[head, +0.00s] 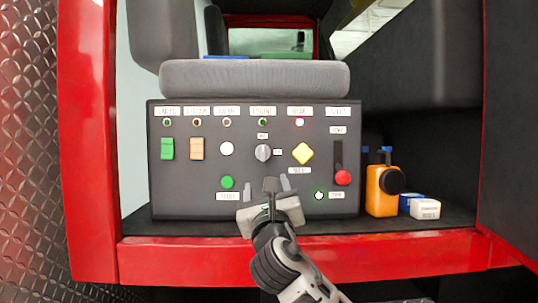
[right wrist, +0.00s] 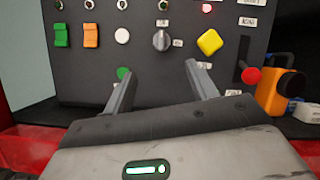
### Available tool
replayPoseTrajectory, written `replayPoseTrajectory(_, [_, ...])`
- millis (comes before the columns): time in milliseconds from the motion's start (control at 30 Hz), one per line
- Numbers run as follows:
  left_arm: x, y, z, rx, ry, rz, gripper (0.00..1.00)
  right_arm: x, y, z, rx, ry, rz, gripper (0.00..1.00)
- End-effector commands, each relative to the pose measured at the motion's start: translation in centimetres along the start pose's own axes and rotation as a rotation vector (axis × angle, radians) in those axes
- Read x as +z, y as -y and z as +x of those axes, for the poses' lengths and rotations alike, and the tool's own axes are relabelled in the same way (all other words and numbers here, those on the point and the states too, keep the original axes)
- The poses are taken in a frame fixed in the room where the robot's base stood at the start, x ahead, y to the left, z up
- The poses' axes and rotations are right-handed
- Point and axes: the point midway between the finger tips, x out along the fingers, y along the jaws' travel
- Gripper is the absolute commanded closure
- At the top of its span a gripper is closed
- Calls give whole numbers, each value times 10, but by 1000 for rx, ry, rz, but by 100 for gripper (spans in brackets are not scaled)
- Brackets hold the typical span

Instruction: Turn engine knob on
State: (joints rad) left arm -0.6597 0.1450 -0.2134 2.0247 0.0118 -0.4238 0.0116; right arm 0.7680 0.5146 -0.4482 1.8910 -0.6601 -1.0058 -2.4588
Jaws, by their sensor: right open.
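The engine knob (head: 263,153) is a round grey dial in the middle of a dark control panel (head: 190,190), with small white labels above it and to its right. It also shows in the right wrist view (right wrist: 161,41), above the gap between the fingers. My right gripper (head: 270,186) is open and empty, in front of the panel and below the knob. Its two fingers (right wrist: 160,85) point toward the panel and do not touch the knob. My left gripper is not in view.
Around the knob are a green switch (head: 167,149), an orange switch (head: 197,149), a white button (head: 227,149), a yellow diamond button (head: 302,153), a green button (head: 227,182) and a red-knobbed lever (head: 343,177). An orange container (head: 380,197) and small boxes (head: 425,209) stand right of the panel.

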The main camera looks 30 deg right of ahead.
Motion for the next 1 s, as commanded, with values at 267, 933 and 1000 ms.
replayPoseTrajectory(267, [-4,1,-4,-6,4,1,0,2,2,46,-4,-2,-3,42])
replayPoseTrajectory(933, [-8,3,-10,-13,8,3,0,0,1,152,-1,0,-1,42])
replayPoseTrajectory(1000, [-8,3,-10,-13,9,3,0,-1,1,154,-1,-1,-2,42])
